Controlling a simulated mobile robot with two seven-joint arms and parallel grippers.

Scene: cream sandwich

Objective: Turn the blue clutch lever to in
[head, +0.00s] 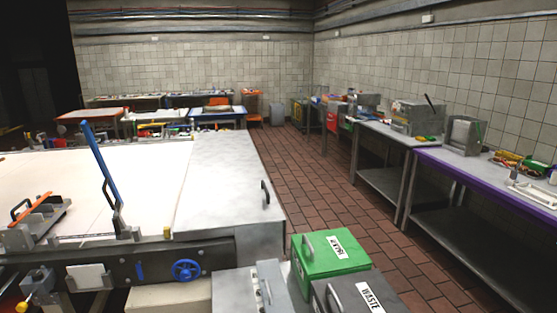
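A long blue lever (101,165) stands up from the near side of the machine with the pale flat bed (110,190). It leans with its top toward the left, and its foot sits in a grey bracket on the edge rail. A blue handwheel (187,271) and a small blue handle (139,271) are on the dark front rail below it. I cannot read any in or out marking beside the lever. Neither of my grippers shows in the head view.
A shorter orange lever (31,208) sits on a metal bracket at the left. A green bin (328,268) and a grey bin labelled WASTE (352,296) stand in front on the right. Work tables (480,172) line the right wall. The brick-red floor (320,185) between is clear.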

